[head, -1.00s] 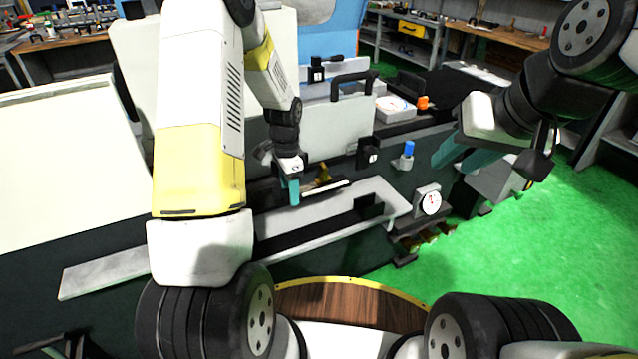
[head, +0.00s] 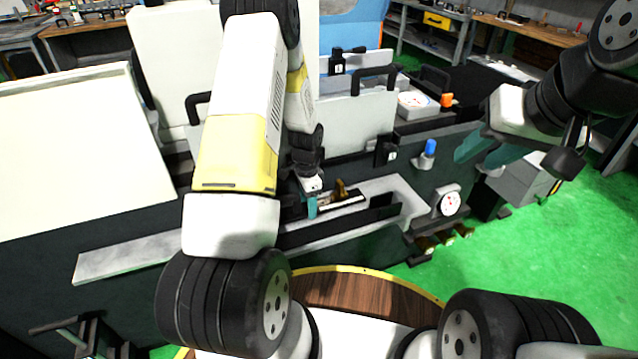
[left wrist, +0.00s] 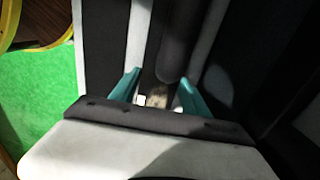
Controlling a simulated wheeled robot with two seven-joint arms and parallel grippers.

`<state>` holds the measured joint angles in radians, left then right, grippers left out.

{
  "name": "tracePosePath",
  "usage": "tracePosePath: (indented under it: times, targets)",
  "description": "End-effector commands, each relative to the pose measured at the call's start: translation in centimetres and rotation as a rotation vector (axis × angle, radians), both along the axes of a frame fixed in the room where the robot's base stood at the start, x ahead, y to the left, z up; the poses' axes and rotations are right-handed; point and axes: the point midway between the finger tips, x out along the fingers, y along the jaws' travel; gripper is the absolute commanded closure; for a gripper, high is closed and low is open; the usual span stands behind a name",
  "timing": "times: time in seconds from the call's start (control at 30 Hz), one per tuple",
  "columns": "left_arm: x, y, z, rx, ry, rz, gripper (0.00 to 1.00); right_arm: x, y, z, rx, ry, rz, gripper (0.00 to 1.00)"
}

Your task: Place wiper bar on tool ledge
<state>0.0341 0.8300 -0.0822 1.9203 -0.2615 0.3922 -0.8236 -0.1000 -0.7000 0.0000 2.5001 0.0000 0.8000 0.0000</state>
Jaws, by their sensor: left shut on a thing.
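The wiper bar (head: 348,199) is a thin dark bar with a pale edge and a brass-coloured piece on top. My left gripper (head: 312,207) is shut on it near its left end in the head view. The bar lies over the dark channel beside the long pale grey ledge (head: 130,261) on the machine's front; I cannot tell whether it touches. In the left wrist view a brownish piece (left wrist: 157,95) shows between the teal fingers (left wrist: 160,92), partly hidden by a dark round shape. My right gripper (head: 495,152) is open and empty, at the right.
A blue-topped button (head: 430,147) and a dial gauge (head: 450,203) stand right of the ledge. A pale panel with a black handle (head: 375,77) rises behind the bar. A wooden round top (head: 350,291) is close to me.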

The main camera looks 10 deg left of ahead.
Motion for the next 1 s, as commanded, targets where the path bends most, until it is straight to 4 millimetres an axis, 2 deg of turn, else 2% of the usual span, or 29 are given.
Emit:
tracePosePath:
  times: [0.33, 0.37, 0.47, 0.83, 1.0]
  targets:
    - [0.1, 0.0, -0.2, 0.0, -0.004, 0.0, 1.0, 0.0, 0.0, 0.0, 0.0, 0.0, 0.0, 0.64]
    - [0.1, 0.0, -0.3, -0.001, -0.003, 0.0, 0.42, 0.0, 0.0, 0.0, 0.0, 0.0, 0.0, 0.64]
    - [0.1, 0.0, -0.3, -0.001, -0.003, 0.0, 0.24, 0.0, 0.0, 0.0, 0.0, 0.0, 0.0, 0.64]
    - [0.1, 0.0, 0.1, -0.001, -0.003, 0.0, 0.24, 0.0, 0.0, 0.0, 0.0, 0.0, 0.0, 0.64]
    - [0.2, 0.0, 2.5, -0.001, -0.006, 0.0, 0.24, 0.0, 0.0, 0.0, 0.0, 0.0, 0.0, 0.64]
